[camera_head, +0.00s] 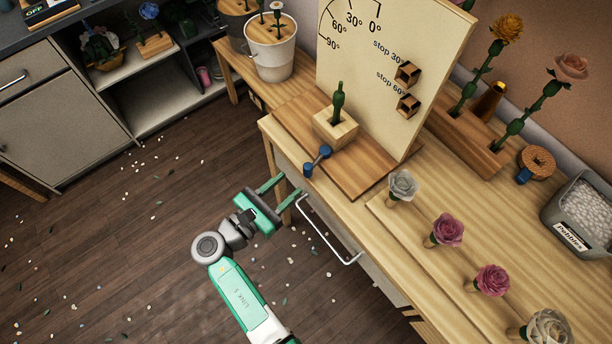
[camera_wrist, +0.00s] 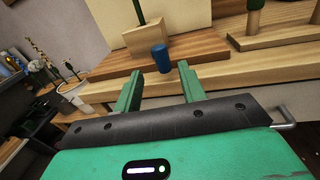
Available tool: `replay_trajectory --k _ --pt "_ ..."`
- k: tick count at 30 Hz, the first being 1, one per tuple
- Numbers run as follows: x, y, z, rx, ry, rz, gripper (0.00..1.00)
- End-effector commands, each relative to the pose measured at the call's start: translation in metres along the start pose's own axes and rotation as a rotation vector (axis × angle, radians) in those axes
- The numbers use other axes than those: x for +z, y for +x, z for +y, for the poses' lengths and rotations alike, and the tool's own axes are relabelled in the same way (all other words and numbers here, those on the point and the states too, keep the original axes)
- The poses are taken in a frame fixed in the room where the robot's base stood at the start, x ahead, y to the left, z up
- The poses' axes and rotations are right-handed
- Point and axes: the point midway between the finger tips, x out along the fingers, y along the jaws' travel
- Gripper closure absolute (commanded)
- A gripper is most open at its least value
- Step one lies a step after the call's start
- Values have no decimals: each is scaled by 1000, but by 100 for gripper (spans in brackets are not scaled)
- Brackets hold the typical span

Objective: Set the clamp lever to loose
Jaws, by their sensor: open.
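The clamp lever (camera_head: 317,161) is a small dark blue bar with rounded ends, at the front of the wooden base beside the block. In the wrist view its blue end (camera_wrist: 160,56) shows beyond and between my fingertips. The wooden block (camera_head: 335,128) stands behind it on the base board, with a green stem (camera_head: 338,100) upright in it. My gripper (camera_head: 284,190) is open and empty, in front of the table edge and short of the lever. In the wrist view its two green fingers (camera_wrist: 158,80) are spread apart. I cannot read any loose or tight marking.
An angle board (camera_head: 390,60) with two stop blocks (camera_head: 407,74) rises behind the block. Silk flowers (camera_head: 448,230) stand along the table's right part. A drawer handle (camera_head: 330,235) juts from the table front near my gripper. A pebbles bin (camera_head: 585,215) is at far right.

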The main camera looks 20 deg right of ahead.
Motion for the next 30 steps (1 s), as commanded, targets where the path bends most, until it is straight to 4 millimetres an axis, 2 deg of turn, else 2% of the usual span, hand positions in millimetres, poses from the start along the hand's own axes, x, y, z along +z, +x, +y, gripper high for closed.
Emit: replay_trajectory --k 1,6,15,18,28,30 --pt "-5 0 -2 -2 -33 -16 59" --pt "-2 6 -3 -5 -41 -21 59" --pt "-2 60 -3 -5 -38 -19 59" --pt "-1 72 -2 -4 -37 -19 59" --pt "-1 78 -2 -2 -37 -18 59" --pt "-1 78 -2 -2 -37 -18 71"
